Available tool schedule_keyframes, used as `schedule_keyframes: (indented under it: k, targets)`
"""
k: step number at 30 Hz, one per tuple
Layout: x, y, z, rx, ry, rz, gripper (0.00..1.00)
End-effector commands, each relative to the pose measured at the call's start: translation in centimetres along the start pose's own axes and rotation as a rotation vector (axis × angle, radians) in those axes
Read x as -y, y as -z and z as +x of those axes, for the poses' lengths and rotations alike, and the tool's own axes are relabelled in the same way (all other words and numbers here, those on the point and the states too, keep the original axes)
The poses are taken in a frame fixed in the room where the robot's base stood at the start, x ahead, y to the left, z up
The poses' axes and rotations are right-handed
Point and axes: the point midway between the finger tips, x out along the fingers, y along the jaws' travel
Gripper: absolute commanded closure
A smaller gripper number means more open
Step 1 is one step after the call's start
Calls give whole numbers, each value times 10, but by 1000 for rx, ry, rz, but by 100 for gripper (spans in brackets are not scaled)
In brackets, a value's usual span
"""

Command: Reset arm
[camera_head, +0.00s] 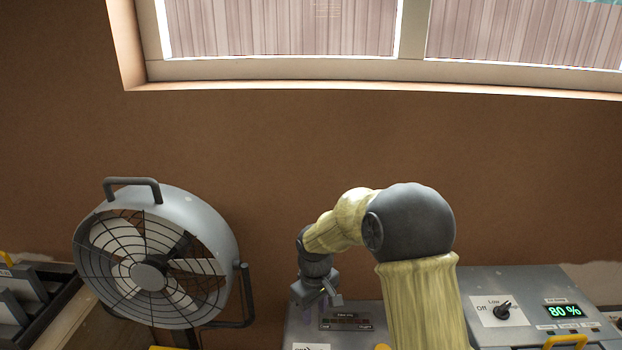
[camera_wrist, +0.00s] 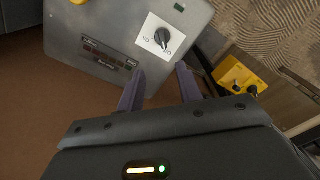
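My gripper (camera_head: 317,299) hangs at the end of my bent arm, over the left part of a grey control box (camera_head: 345,312). In the wrist view, the two dark fingers of my gripper (camera_wrist: 160,88) stand apart with nothing between them. The grey box (camera_wrist: 95,22) shows beyond the fingertips, with a black knob on a white plate (camera_wrist: 162,38) and a dark indicator strip (camera_wrist: 108,54). I see no contact between the fingers and the box, though the exact gap is hard to tell. My forearm hides part of the boxes in the head view.
A large round fan (camera_head: 150,262) stands at left. A second grey panel (camera_head: 530,285) at right has an Off/Low knob (camera_head: 502,311) and a green "80 %" display (camera_head: 564,311). A brown wall (camera_head: 270,140) and window are behind. The wrist view shows a yellow box (camera_wrist: 238,76) at right.

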Motion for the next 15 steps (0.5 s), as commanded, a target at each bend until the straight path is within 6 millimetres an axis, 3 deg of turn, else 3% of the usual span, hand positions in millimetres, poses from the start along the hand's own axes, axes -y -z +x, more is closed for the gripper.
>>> schedule_keyframes:
  k: [7,15]
  targets:
    - [-10,-76,-49,-58,-40,225,65]
    - [0,-177,-88,-153,-73,545,65]
